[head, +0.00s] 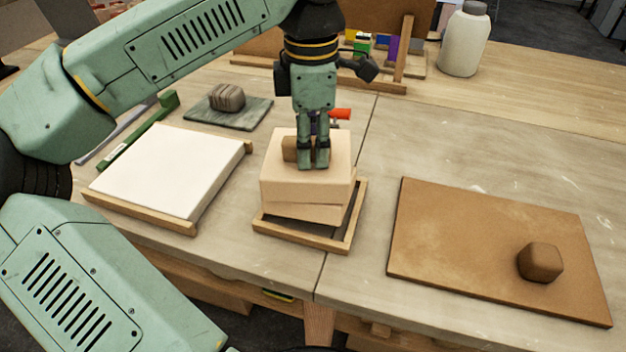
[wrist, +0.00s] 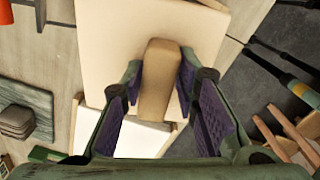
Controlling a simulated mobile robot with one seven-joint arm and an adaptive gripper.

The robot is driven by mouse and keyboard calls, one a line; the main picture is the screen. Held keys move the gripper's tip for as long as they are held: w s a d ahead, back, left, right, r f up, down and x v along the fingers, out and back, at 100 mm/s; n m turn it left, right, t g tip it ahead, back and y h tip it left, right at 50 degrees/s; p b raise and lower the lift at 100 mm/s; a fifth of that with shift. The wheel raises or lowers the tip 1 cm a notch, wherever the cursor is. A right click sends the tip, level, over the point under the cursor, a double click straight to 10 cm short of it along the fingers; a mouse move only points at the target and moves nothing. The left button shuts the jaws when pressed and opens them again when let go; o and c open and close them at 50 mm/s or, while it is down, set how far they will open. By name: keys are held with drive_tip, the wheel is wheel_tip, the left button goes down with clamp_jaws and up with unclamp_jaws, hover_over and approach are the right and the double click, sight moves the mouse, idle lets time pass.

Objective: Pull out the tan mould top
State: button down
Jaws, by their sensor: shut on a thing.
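The tan mould top (head: 305,184) is a pale tan block with a raised knob (head: 290,148) on its upper face. It sits tilted over a lower tan block (head: 308,212), with a wedge-shaped dark line between them. My gripper (head: 313,166) is over the upper block, its fingers around the knob. In the wrist view the knob (wrist: 160,80) stands between the two purple-padded fingers, and the block's face (wrist: 120,45) spreads behind it. The lower block stands in a wooden tray (head: 345,240). The far side of the blocks is hidden.
A white slab (head: 165,170) in a wooden frame lies to the left. A brown board (head: 470,240) with a brown lump (head: 540,262) lies to the right. Behind are a grey lump (head: 227,97) on a slate and a white bottle (head: 464,42). The bench between tray and board is clear.

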drive_tip(key=c, duration=1.4)
unclamp_jaws()
drive_tip(key=shift+w+a+f, duration=0.1)
drive_tip(key=shift+w+a, duration=0.05)
drive_tip(key=shift+w, duration=0.05)
drive_tip(key=shift+c, duration=0.2)
drive_tip(key=shift+o, duration=1.3)
drive_tip(key=shift+s, duration=0.1)
wheel_tip(320, 180, up, 12)
